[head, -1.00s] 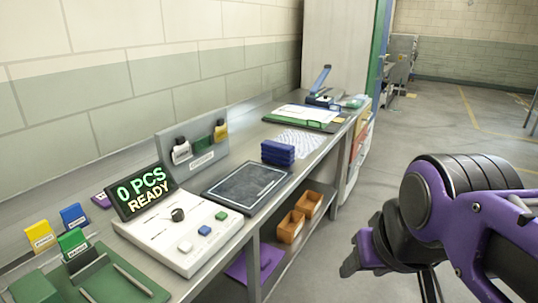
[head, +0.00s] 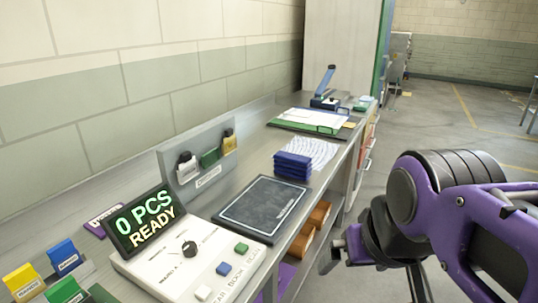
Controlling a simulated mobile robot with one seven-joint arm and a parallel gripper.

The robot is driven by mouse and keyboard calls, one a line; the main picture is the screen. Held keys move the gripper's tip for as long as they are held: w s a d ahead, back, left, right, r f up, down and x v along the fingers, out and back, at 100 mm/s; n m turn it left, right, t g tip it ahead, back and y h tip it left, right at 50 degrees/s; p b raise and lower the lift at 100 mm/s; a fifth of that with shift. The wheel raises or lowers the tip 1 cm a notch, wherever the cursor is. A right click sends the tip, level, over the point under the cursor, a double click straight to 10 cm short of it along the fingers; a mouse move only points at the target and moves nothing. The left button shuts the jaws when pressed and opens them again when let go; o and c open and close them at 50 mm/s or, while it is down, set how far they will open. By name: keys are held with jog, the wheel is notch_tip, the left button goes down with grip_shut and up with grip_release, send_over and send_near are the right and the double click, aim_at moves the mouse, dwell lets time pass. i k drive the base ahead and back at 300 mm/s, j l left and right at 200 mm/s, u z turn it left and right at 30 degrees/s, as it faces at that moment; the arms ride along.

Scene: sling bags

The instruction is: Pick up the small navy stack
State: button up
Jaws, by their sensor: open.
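The small navy stack (head: 292,166) sits on the metal bench just beyond the black scale pad (head: 262,205), beside a white patterned sheet (head: 310,151). It looks like several flat navy layers piled up. My gripper (head: 332,250) is at the right, out over the aisle beside the bench front edge, apart from the stack. Its purple fingers are small and partly hidden by my wrist, and nothing shows between them.
A counting console (head: 200,262) with a display (head: 145,218) reading "0 PCS READY" stands in front of the pad. A rack with tags (head: 198,160) stands against the wall. A green board with papers (head: 310,121) lies farther back. Orange bins (head: 318,216) sit below the bench.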

aim_at(297, 166)
jog(key=k, duration=0.5)
jog(key=i+l+u, duration=0.1)
jog(key=l, duration=0.25)
jog(key=i+l+u, duration=0.1)
jog(key=i+l, duration=0.2)
jog(key=i+l+u, duration=0.1)
jog(key=l, duration=0.35)
jog(key=i+l+u, duration=0.1)
jog(key=l, duration=0.3)
jog(key=i+l, duration=0.25)
jog(key=l, duration=0.15)
jog(key=i+l+u, duration=0.15)
jog(key=l, duration=0.25)
jog(key=i+l+u, duration=0.1)
jog(key=l, duration=0.35)
jog(key=i+l+u, duration=0.1)
jog(key=l, duration=0.3)
